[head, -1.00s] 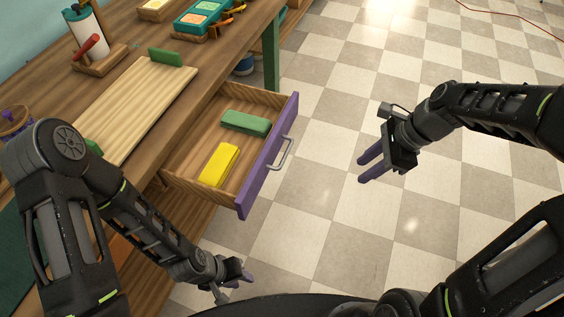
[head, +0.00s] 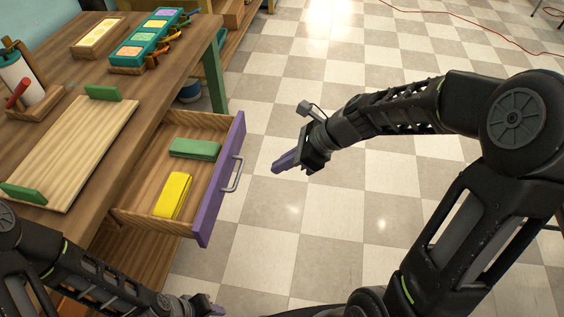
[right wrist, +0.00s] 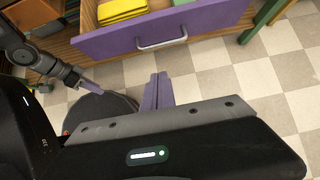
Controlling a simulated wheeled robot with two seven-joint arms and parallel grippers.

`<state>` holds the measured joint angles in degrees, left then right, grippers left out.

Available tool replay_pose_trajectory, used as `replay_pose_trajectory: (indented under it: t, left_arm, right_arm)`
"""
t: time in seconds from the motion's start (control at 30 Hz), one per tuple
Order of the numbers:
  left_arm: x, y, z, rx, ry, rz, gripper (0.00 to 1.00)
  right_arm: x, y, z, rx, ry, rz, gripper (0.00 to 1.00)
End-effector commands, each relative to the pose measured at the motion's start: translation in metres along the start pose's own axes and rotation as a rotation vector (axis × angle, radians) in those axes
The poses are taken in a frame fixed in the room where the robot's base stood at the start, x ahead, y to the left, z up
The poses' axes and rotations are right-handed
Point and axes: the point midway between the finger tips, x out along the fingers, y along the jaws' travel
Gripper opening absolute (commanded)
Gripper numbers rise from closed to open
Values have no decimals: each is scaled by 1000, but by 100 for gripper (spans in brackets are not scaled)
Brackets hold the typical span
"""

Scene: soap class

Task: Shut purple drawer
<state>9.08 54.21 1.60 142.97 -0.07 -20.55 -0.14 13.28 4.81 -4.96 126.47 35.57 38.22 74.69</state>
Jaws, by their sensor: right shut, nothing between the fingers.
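The purple drawer front (head: 222,180) stands pulled out from the wooden table, with a silver handle (head: 232,175) on its outer face. Inside the drawer lie a green block (head: 195,148) and a yellow block (head: 172,195). My right gripper (head: 275,169) is shut and empty, to the right of the drawer front and apart from it, with its fingers pointing toward it. In the right wrist view the purple front (right wrist: 200,28) and handle (right wrist: 162,43) show beyond my shut fingers. My left gripper (head: 214,307) is low at the bottom edge, small, its jaws unclear.
The table top (head: 65,62) holds a wooden board (head: 70,145) with green end pieces, a teal tray (head: 143,45) and a paper roll stand (head: 35,100). A green table leg (head: 214,80) stands behind the drawer. The checkered floor to the right is open.

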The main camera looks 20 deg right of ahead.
Motion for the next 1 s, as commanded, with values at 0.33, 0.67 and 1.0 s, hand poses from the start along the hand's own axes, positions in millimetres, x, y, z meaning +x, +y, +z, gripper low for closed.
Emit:
replay_pose_trajectory:
  t: [0.33,0.67,1.0]
  left_arm:
    - [18,-7,0,1,0,0,33]
    - [16,-7,0,1,0,0,33]
    - [16,-7,0,1,0,0,33]
  right_arm:
    - [73,1,-3,0,2,4,0]
    - [100,0,23,-1,1,1,0]
    - [102,0,24,-1,1,0,0]
